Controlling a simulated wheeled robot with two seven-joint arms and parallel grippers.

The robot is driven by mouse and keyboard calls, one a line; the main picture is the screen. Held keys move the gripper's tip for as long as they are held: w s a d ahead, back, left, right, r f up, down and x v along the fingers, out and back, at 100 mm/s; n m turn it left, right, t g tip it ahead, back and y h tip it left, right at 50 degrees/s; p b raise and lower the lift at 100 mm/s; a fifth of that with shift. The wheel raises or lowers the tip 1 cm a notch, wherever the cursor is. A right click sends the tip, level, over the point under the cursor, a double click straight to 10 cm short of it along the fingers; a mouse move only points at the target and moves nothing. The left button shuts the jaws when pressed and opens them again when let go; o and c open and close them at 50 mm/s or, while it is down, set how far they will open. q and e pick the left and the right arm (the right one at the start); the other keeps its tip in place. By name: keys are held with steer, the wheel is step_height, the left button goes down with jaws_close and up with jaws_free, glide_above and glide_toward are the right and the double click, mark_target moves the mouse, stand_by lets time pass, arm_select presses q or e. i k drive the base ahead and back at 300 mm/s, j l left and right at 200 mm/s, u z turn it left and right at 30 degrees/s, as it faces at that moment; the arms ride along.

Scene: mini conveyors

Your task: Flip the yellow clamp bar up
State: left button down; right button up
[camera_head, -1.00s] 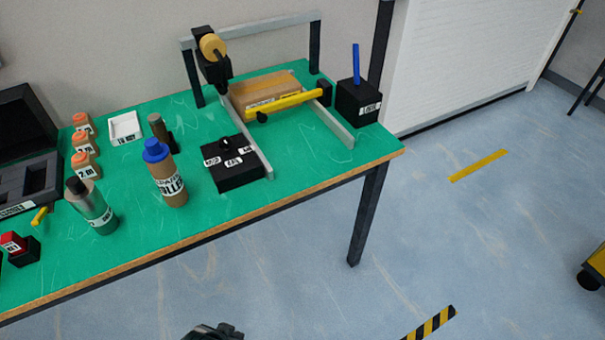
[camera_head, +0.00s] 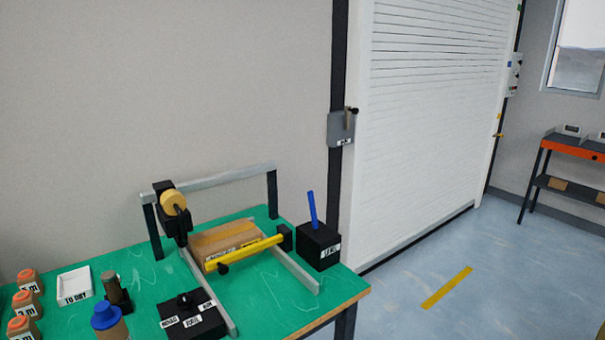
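The yellow clamp bar (camera_head: 250,251) lies low across the front of a brown cardboard box (camera_head: 222,240) on the small conveyor. A black block (camera_head: 284,237) stands at its right end and a black knob (camera_head: 223,268) sits near its left end. The grey conveyor frame (camera_head: 292,272) stands on the green table. Neither of my grippers shows in the head view now.
A black box with a blue lever (camera_head: 319,246) stands right of the conveyor. A black switch box (camera_head: 193,319) is in front. A white tray (camera_head: 74,284), a blue-capped bottle (camera_head: 107,321) and orange-topped containers (camera_head: 28,281) are left. The floor at right is open.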

mark_target(221, 262)
steer(key=j+u, duration=0.2)
steer(key=u, duration=0.15)
steer(key=k+j+u, duration=0.1)
steer(key=j+u, duration=0.35)
steer(key=u, duration=0.25)
